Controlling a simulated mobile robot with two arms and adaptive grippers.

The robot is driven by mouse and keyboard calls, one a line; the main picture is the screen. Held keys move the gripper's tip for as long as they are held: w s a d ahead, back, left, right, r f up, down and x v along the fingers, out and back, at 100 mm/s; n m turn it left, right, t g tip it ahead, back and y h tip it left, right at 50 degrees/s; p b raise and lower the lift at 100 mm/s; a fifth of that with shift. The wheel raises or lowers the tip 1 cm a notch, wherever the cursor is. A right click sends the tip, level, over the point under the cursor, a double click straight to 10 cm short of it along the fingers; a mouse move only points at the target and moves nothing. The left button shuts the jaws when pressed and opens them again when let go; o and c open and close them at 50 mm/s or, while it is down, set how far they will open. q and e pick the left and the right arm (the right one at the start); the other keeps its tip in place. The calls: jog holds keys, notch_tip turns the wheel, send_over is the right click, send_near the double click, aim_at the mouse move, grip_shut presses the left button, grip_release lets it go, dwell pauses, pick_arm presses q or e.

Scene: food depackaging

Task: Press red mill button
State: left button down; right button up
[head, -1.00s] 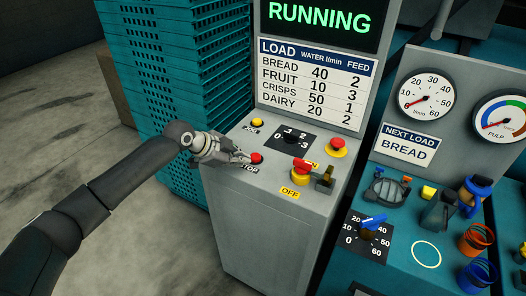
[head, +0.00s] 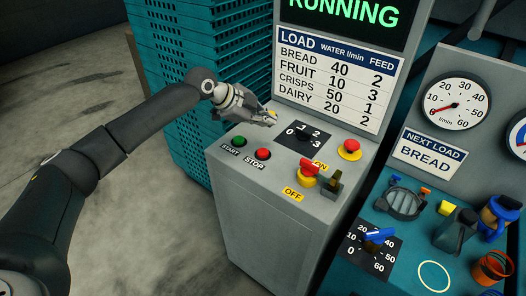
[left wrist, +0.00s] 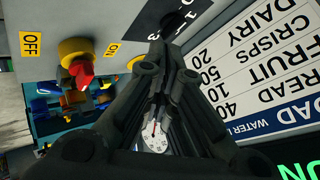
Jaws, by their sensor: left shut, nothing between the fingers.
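The red STOP button (head: 263,154) sits on the sloped top of the grey mill panel in the head view, with its label below it. The green START button (head: 239,141) is to its left. My left gripper (head: 272,119) is shut and empty. In the head view it hovers above and behind the two buttons, near the 0-to-3 dial (head: 304,134), apart from the STOP button. In the left wrist view its closed fingers (left wrist: 155,128) fill the middle. The STOP button is not visible there. My right gripper is not in view.
A red mushroom button (head: 350,148) on a yellow base and a red-handled ON/OFF switch (head: 308,175) are to the right. The upright sign (head: 335,80) stands behind the panel; the screen (head: 345,12) reads RUNNING. A teal crate stack (head: 190,60) is behind my arm.

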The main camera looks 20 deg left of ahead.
pick_arm(q)
jog(key=b, duration=0.6)
send_over(264, 153)
notch_tip(264, 153, down, 8)
jog(key=shift+r, duration=0.2)
jog(key=shift+f, duration=0.45)
dwell(0.6)
jog(key=shift+f, duration=0.45)
